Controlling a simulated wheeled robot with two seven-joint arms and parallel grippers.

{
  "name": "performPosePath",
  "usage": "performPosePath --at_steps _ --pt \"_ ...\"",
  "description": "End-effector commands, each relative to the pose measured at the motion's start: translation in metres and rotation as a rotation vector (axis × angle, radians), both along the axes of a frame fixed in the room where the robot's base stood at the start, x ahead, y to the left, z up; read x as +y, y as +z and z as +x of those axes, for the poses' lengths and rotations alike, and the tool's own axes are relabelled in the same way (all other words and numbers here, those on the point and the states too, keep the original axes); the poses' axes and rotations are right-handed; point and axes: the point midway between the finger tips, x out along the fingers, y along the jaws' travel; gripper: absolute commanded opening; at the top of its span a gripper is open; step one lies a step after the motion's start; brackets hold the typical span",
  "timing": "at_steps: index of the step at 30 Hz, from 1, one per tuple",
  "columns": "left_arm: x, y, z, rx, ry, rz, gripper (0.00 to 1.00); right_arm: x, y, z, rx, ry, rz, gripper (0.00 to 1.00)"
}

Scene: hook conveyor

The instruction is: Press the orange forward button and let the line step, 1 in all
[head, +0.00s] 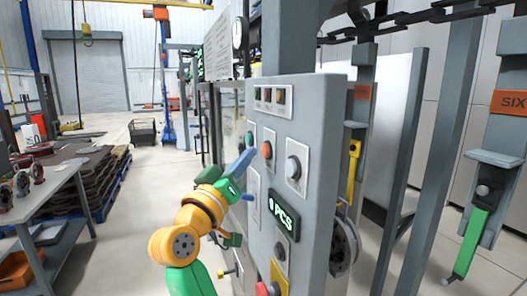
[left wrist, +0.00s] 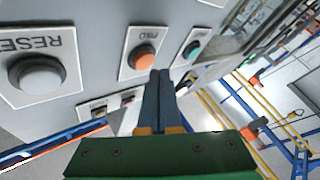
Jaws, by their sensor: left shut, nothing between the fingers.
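The orange forward button (head: 266,150) sits on the front of a grey control panel (head: 325,130). In the left wrist view the same button (left wrist: 143,58) has a white plate with lettering, seen upside down. My left gripper (head: 250,154) is shut and empty, its blue fingertips pointing at the panel just beside the orange button. In the left wrist view the fingertips (left wrist: 160,74) lie just below and right of the button; I cannot tell whether they touch it. A display (head: 284,216) on the panel reads "0 PCS". My right gripper is in neither view.
A green button (head: 249,138) and a pale reset button (head: 293,167) flank the orange one. A red button (head: 262,288) is low on the panel. A hook holder (head: 495,160) labelled "SIX" hangs at right. A grey table (head: 50,200) stands at left; the aisle floor is open.

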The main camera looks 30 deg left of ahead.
Motion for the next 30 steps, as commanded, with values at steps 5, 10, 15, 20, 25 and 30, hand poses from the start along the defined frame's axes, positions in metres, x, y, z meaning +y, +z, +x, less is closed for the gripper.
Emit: performPosePath --at_steps 5,10,15,20,25,30 --pt "-0.0038 0.0003 0.0043 0.002 -0.001 0.001 0.00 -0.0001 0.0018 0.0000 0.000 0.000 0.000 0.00" --pt "-0.0056 0.0003 0.0064 0.000 0.000 0.000 0.00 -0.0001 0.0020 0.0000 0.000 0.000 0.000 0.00" --pt "-0.0056 0.0001 0.0063 0.000 0.000 0.000 0.00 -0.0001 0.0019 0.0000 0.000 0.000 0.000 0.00" --pt "-0.0061 0.0002 0.0070 0.000 0.000 0.000 0.00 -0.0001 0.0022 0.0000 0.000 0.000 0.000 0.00" --pt "-0.0076 0.0002 0.0086 0.001 -0.001 -0.001 0.00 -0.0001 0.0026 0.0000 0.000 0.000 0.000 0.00" --pt "-0.0090 0.0002 0.0102 0.001 -0.001 -0.001 0.00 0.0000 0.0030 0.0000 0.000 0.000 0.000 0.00"
